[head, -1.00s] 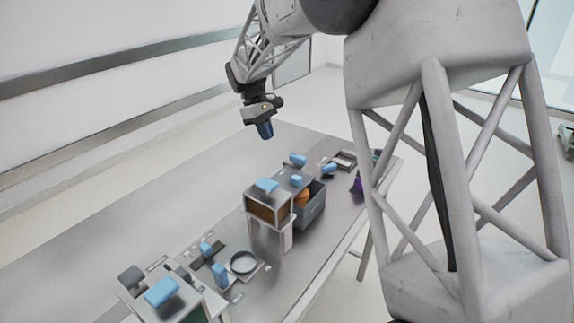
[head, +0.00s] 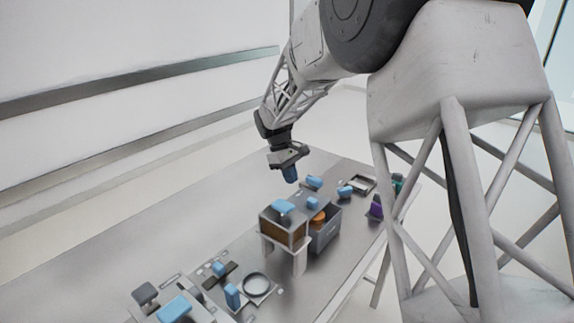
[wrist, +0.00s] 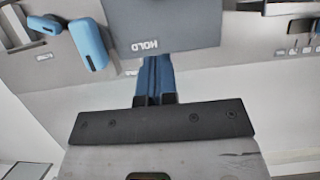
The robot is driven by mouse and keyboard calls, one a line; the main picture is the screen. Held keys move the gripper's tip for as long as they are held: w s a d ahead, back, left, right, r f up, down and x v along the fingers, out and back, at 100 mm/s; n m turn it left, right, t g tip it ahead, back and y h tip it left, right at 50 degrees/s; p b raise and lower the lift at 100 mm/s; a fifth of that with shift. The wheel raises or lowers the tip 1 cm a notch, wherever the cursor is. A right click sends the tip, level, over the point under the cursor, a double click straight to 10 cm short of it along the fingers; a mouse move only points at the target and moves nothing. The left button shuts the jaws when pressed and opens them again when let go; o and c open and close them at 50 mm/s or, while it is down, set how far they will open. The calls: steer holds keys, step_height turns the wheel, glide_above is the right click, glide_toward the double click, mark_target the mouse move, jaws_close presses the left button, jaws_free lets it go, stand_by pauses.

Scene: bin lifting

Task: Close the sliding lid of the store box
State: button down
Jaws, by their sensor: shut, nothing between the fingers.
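A grey open-topped box (head: 326,232) with an orange thing (head: 318,217) inside stands on the table and looks like the store box. A blue handle (head: 312,202) sits at its back left, apparently on the lid, which looks drawn back and leaves the front part open. My gripper (head: 290,174), with blue fingers, is above and behind the boxes, pointing down and apart from them. In the wrist view the fingers (wrist: 154,78) are together and empty, beside a grey panel marked HOLD (wrist: 160,22). I cannot tell whether that panel is the lid.
Left of the box stands a brown-fronted box (head: 283,231) on legs, topped by a blue handle (head: 283,206). More blue handles (head: 314,182) (head: 345,191), a frame (head: 362,183) and a purple thing (head: 376,209) are nearby. A round ring (head: 257,284) lies at the front. The table's left side is clear.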

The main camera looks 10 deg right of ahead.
mark_target(318, 209)
steer(key=x, duration=0.3)
steer(key=shift+s+d+r, duration=0.15)
steer(key=shift+s+d, duration=1.25)
steer(key=shift+d, duration=0.1)
steer(key=shift+s+d, duration=1.85)
steer(key=shift+s, duration=0.1)
